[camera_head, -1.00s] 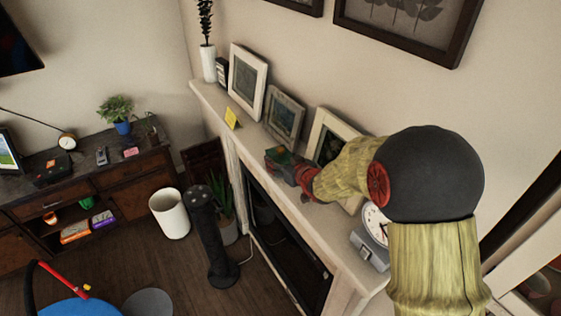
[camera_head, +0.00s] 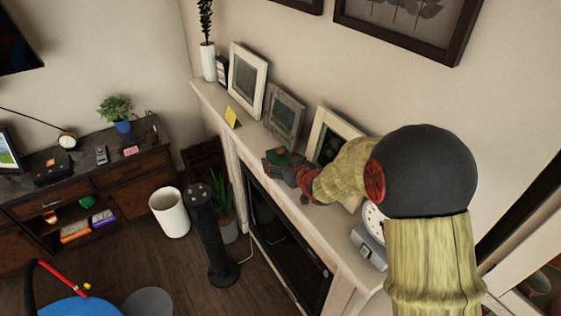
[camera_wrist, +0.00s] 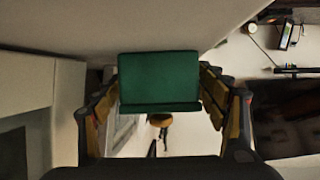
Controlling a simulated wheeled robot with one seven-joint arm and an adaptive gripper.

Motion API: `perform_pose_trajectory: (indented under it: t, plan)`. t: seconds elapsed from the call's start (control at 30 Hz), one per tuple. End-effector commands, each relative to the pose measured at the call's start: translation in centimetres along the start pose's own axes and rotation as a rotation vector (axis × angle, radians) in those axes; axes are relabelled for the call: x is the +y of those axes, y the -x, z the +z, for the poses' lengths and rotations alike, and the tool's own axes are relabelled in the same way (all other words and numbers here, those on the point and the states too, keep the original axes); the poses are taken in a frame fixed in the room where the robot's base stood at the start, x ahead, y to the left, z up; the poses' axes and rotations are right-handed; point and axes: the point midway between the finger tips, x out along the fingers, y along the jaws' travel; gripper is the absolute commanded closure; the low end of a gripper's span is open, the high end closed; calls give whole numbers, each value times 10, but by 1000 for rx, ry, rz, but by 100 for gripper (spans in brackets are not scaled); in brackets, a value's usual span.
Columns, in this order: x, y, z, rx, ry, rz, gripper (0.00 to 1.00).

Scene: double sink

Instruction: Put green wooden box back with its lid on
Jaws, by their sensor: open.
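The green wooden box (camera_head: 283,157) is on the white mantel shelf, partly hidden by my gripper. In the wrist view its green face (camera_wrist: 160,76) is between my fingers, with a narrow lip along the lower edge. I cannot tell whether this face is the lid. My gripper (camera_head: 287,170) is open around the box. In the wrist view, my gripper (camera_wrist: 163,100) has one finger on each side of the green face, and contact is unclear.
Picture frames (camera_head: 247,80) lean along the wall behind the box. A yellow card (camera_head: 232,117) stands to its left. A clock (camera_head: 375,222) is to the right, partly hidden by my arm. A black tower (camera_head: 210,235) stands below on the floor.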

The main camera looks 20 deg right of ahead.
Motion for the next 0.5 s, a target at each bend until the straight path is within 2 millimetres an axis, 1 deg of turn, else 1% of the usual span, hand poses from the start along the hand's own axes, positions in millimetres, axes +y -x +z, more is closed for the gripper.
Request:
perform_pose_trajectory:
  t: [0.17,0.27,0.37,0.5]
  plan:
    - [0,1,-3,0,0,0,28]
    - [1,9,-4,2,0,1,28]
    - [1,23,-3,2,-1,2,28]
    - [1,50,-4,3,0,2,28]
